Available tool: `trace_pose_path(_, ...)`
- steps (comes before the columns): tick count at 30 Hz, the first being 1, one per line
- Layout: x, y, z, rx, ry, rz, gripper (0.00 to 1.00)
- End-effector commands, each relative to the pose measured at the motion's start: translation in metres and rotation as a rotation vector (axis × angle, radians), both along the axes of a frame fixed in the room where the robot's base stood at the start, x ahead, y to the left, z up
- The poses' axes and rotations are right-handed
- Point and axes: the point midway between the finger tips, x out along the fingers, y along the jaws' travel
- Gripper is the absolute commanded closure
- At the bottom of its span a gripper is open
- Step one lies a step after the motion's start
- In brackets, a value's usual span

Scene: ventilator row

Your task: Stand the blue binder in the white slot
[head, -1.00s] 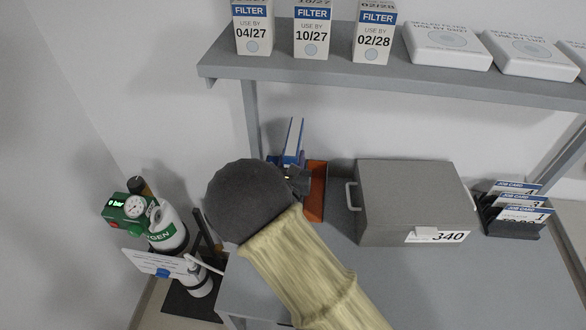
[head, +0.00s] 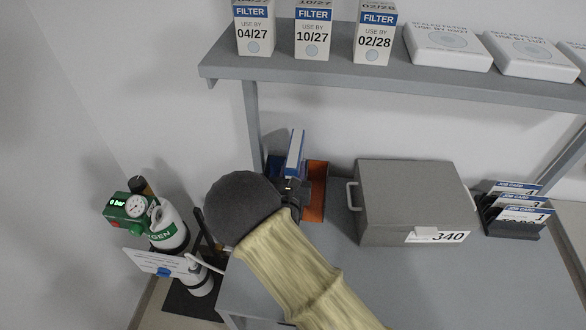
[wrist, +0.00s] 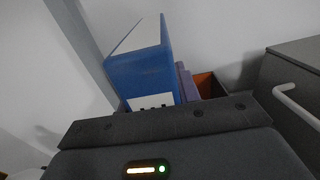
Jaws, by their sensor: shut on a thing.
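The blue binder (head: 296,152) stands roughly upright, slightly tilted, at the back left of the grey table, with its white top edge showing. In the wrist view the blue binder (wrist: 146,72) rises just beyond the dark gripper body. My gripper (head: 291,186) is shut on the binder low down; its fingertips are mostly hidden behind my arm. An orange-brown compartment (head: 316,188) is just right of the binder and also shows in the wrist view (wrist: 209,86). I cannot make out the white slot; my arm and the binder cover that area. Whether the binder's base touches anything is hidden.
A grey metal box (head: 412,200) marked 340 stands right of the orange compartment. Job cards in a dark rack (head: 514,210) are further right. A shelf (head: 420,85) with filter boxes hangs above. An oxygen cylinder (head: 168,230) stands left of the table.

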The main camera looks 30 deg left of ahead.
Motion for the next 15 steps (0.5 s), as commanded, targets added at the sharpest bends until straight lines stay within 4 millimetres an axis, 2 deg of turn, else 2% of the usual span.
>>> trace_pose_path(1, -0.0002, 0.0002, -0.0012, 0.0, 0.0, 0.0, 0.63)
trace_pose_path(4, -0.0005, 0.0005, -0.0008, 0.0, 0.0, 0.001, 0.46)
trace_pose_path(15, -0.0012, 0.0009, 0.0035, 0.0, 0.0, 0.003, 0.46)
